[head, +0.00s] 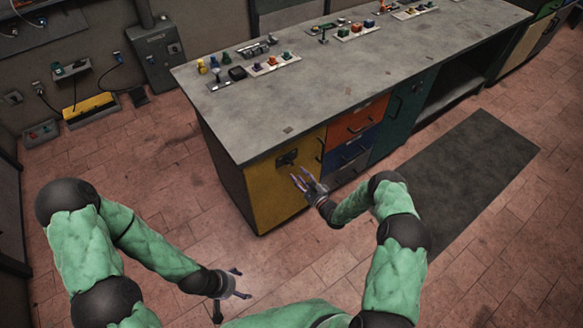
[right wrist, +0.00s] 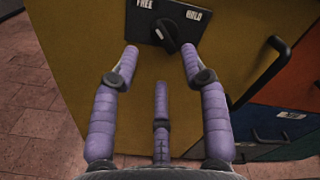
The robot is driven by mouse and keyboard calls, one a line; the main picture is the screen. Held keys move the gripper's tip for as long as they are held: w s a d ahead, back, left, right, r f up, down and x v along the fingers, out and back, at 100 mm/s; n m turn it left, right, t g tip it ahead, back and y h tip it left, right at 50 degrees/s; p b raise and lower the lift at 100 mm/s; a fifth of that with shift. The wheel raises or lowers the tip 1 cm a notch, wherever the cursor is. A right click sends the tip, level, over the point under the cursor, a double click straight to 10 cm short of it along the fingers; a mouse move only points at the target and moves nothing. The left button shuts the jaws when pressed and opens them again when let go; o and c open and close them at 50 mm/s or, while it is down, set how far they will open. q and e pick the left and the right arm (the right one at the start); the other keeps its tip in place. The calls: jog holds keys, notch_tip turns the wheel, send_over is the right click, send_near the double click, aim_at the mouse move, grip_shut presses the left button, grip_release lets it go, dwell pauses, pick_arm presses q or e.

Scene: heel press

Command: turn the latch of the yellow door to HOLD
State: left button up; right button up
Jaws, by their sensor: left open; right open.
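The yellow door (head: 268,197) is the near-left front of the long workbench and fills much of the right wrist view (right wrist: 75,45). Its dark latch (head: 287,157) is near the door's top. In the right wrist view the latch knob (right wrist: 166,36) sits on a black plate, with FREE at upper left and HOLD at upper right. The knob is slanted, its upper end leaning toward FREE. My right gripper (head: 302,181) is open and empty in front of the latch, its fingers spread below and beside the knob, apparently not touching. My left gripper (head: 236,284) is open and empty above the floor.
A black door handle (right wrist: 262,75) stands out to the right of the latch. Orange and blue drawers (head: 355,122) adjoin the yellow door. Small coloured parts lie on the grey worktop (head: 310,95). The tiled floor before the door is clear; a dark mat (head: 465,175) lies right.

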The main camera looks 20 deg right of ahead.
aim_at(289, 162)
jog(key=b+x, duration=0.1)
jog(key=x, duration=0.5)
jog(key=shift+w+a, duration=0.15)
jog(key=shift+w, duration=0.2)
grip_shut()
